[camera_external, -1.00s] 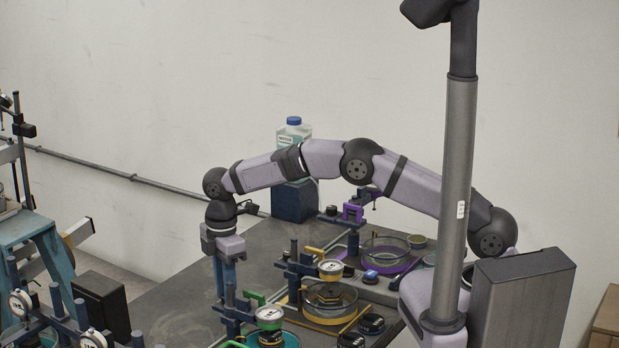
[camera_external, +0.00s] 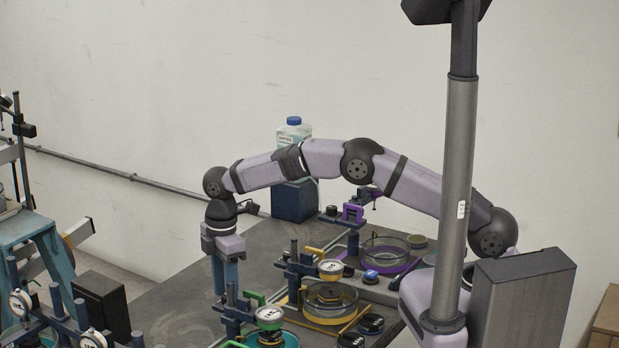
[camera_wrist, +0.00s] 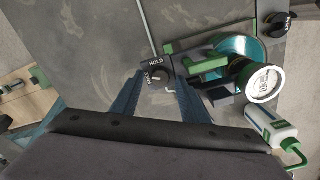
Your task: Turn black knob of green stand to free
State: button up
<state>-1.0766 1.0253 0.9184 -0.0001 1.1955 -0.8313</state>
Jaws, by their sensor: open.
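The green stand (camera_external: 249,297) is at the lower front of the bench, with a blue post, a green clamp and a round dial (camera_external: 269,317). In the wrist view the green-trimmed stand (camera_wrist: 210,65) and its white-faced dial (camera_wrist: 264,84) lie right of the fingers. A black knob (camera_wrist: 158,75) with a HOLD label beside it shows between the fingertips; a second label by it is too small to read surely. My gripper (camera_external: 225,288) points down beside the stand's post, fingers apart. In the wrist view my gripper (camera_wrist: 158,82) is open around the knob; contact cannot be told.
A yellow stand (camera_external: 330,268) and a purple stand (camera_external: 353,213) stand farther back. Another black knob (camera_wrist: 278,25) is at the upper right of the wrist view. Bare bench (camera_external: 185,290) is left.

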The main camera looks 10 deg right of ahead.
aim_at(225, 295)
jog(key=shift+d+f, duration=0.1)
jog(key=m, duration=0.5)
jog(key=shift+m, duration=0.4)
jog(key=m+p, duration=0.1)
jog(key=m, duration=0.4)
jog(key=shift+w, duration=0.15)
notch_tip(225, 295, up, 7)
jog(key=b, duration=0.3)
jog(key=shift+r, duration=0.2)
jog(key=w+d+m+h+b, duration=0.1)
jog(key=w+d+b, duration=0.1)
jog(key=d, duration=0.8)
jog(key=w+d+f+m+h+b, duration=0.1)
jog(key=w+d+h+b, duration=0.1)
jog(key=d, duration=0.9)
jog(key=w+d+f+m+h+b, duration=0.1)
jog(key=w+d+h+b, duration=0.1)
jog(key=d, duration=0.9)
jog(key=shift+w+g+b, duration=0.2)
jog(key=shift+g+b, duration=0.1)
jog(key=shift+b, duration=0.5)
